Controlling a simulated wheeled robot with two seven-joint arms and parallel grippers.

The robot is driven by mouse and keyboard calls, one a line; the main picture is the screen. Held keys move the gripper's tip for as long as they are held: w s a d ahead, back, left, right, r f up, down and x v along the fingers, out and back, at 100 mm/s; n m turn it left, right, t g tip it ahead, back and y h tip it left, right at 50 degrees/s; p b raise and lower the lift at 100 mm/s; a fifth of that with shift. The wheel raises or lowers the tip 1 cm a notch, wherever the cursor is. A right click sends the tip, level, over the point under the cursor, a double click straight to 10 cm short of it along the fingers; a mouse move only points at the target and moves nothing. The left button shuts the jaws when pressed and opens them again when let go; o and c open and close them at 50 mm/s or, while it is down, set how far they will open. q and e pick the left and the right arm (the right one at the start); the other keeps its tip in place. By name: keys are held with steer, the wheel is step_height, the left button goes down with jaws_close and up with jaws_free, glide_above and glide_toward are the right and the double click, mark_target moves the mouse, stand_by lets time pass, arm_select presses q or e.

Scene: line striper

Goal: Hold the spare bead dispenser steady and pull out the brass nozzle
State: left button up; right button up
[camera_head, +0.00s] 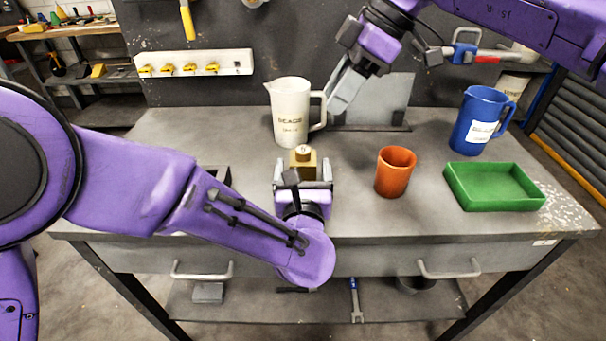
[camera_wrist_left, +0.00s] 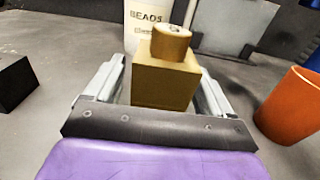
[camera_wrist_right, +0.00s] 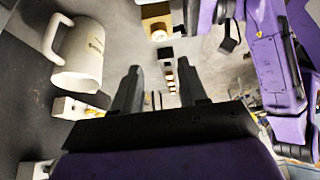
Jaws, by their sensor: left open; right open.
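The spare bead dispenser appears to be the brass-coloured block (camera_head: 311,163) on the bench, also in the left wrist view (camera_wrist_left: 165,85). The nozzle (camera_head: 302,149) is a short round brass piece seated upright on its top, also in the left wrist view (camera_wrist_left: 171,42). My left gripper (camera_head: 303,184) is open, low at the near side, with one finger on each side of the block; I cannot tell whether they touch it. My right gripper (camera_head: 338,104) is open and empty, above the bench, behind and right of the block, near the white pitcher's handle.
The white pitcher (camera_head: 291,105) stands behind the block. An orange cup (camera_head: 395,172), a green tray (camera_head: 494,203) and a blue pitcher (camera_head: 479,105) stand to the right. A dark box (camera_wrist_left: 14,82) is left of the block. A grey plate (camera_head: 384,92) stands at the back.

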arm_select(q)
steer(key=c, duration=1.4)
steer(key=shift+c, duration=0.5)
arm_select(e)
steer(key=shift+o, duration=1.4)
arm_select(q)
steer(key=shift+s+d, duration=0.1)
steer(key=shift+d, duration=0.05)
steer(key=shift+a, duration=0.4)
steer(key=shift+d, duration=0.35)
arm_select(e)
steer(key=h, duration=0.6)
glide_above(303, 149)
arm_select(q)
steer(key=shift+a, duration=0.1)
arm_select(e)
step_height(303, 149, down, 10)
steer(key=shift+f, duration=0.25)
steer(key=c, duration=1)
